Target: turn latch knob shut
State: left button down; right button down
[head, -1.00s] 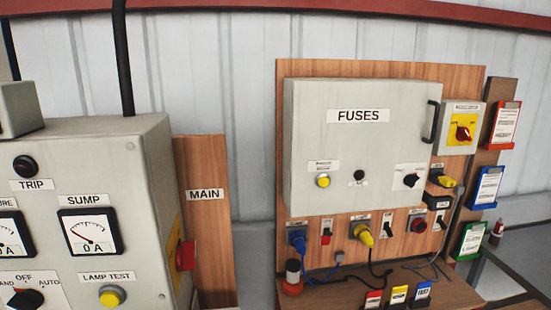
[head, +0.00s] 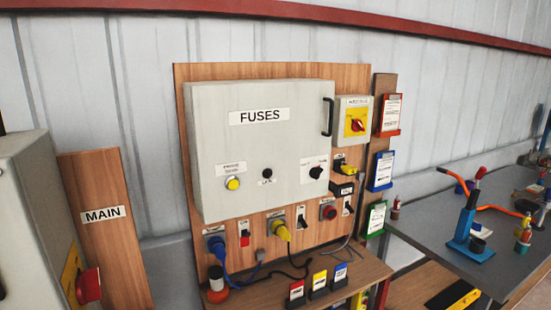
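Several knobs show, and I cannot tell which is the latch knob. On the door of the grey fuses box (head: 215,160) there is a small black knob (head: 267,174) at the lower middle and a black rotary knob (head: 316,172) on a white plate at the lower right. A red rotary knob (head: 358,125) sits on a yellow plate on the small box to the right. The fuses box door looks closed, with a black handle (head: 327,117) at its right edge. No autoclave is recognisable. Neither of my grippers is in view.
A grey cabinet (head: 35,215) with a red knob (head: 88,286) stands at the near left. A wooden shelf (head: 265,295) with coloured cards is below the fuses box. A grey table (head: 430,245) with a blue and orange tool (head: 467,225) is at the right.

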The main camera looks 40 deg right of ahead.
aim_at(316, 172)
jog(key=i+l, duration=0.1)
jog(key=l, duration=0.7)
jog(key=k+l, duration=0.1)
jog(key=l, duration=0.7)
jog(key=k+z, duration=0.05)
